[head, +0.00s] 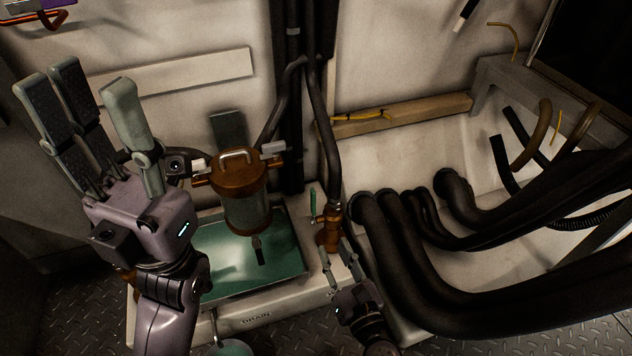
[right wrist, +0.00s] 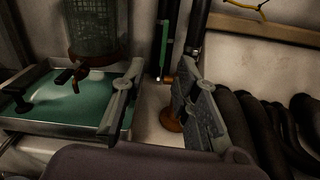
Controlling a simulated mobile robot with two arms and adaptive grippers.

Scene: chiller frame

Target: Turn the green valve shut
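The green valve handle (head: 312,203) is a slim lever standing upright beside a copper valve body (head: 329,238), at the foot of a black hose. In the right wrist view the green handle (right wrist: 163,48) points up the picture, roughly along the hose, and the copper body (right wrist: 172,118) is partly hidden by a finger. My right gripper (head: 338,262) is open and empty, just below the valve. In the right wrist view its fingers (right wrist: 165,80) are spread, with the handle showing between them; I see no clear contact. My left gripper (head: 88,82) is open and empty, raised at the left.
A copper-capped glass canister (head: 244,200) stands over a green-bottomed metal tray (head: 303,271) left of the valve. Thick black hoses (head: 385,265) crowd the right side. A ledge marked DRAIN (head: 285,308) runs in front. A wooden strip (head: 420,112) lies behind.

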